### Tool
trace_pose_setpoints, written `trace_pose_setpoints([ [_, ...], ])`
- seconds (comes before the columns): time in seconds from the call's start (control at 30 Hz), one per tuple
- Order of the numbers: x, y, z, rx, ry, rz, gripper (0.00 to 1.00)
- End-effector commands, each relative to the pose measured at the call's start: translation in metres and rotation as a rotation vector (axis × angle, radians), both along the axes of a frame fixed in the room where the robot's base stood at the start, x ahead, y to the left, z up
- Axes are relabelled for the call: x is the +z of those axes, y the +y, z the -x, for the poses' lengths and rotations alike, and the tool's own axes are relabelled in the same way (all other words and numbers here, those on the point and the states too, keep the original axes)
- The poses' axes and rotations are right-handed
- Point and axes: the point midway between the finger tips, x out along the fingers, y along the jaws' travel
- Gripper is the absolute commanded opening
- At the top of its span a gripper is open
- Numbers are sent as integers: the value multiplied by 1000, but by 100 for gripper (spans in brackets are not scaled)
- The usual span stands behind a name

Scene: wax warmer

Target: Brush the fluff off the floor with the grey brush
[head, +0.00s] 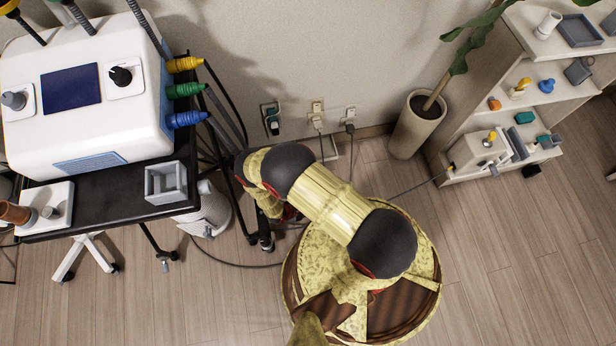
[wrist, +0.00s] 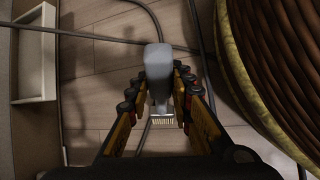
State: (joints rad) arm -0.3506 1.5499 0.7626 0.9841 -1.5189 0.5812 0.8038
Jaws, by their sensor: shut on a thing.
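The grey brush (wrist: 158,65) is between the fingers of my gripper (wrist: 159,78) in the wrist view. My gripper is shut on its grey body. Its pale bristles (wrist: 161,121) show at the near end, toward the bottom of the picture. The wood floor (wrist: 105,62) lies beyond the brush; I cannot tell whether the brush touches it. In the head view my arm reaches down beside the black cart, and my gripper and the brush are hidden. I cannot make out any fluff on the floor (head: 500,260).
Dark cables (wrist: 95,37) cross the floor around the brush. A pale frame (wrist: 35,55) stands at left. The black cart (head: 110,205), a light bin (head: 210,212), wall sockets (head: 317,108), a potted plant (head: 416,125) and a shelf (head: 500,80) surround the area. Floor at right is clear.

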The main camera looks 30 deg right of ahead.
Motion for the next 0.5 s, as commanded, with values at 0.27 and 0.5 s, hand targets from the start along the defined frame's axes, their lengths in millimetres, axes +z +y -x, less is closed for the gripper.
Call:
trace_pose_setpoints([
  [0.27, 3, 0, -1, -1, -1, 0, 0],
  [0.5, 19, 0, 0, -1, -1, 0, 0],
])
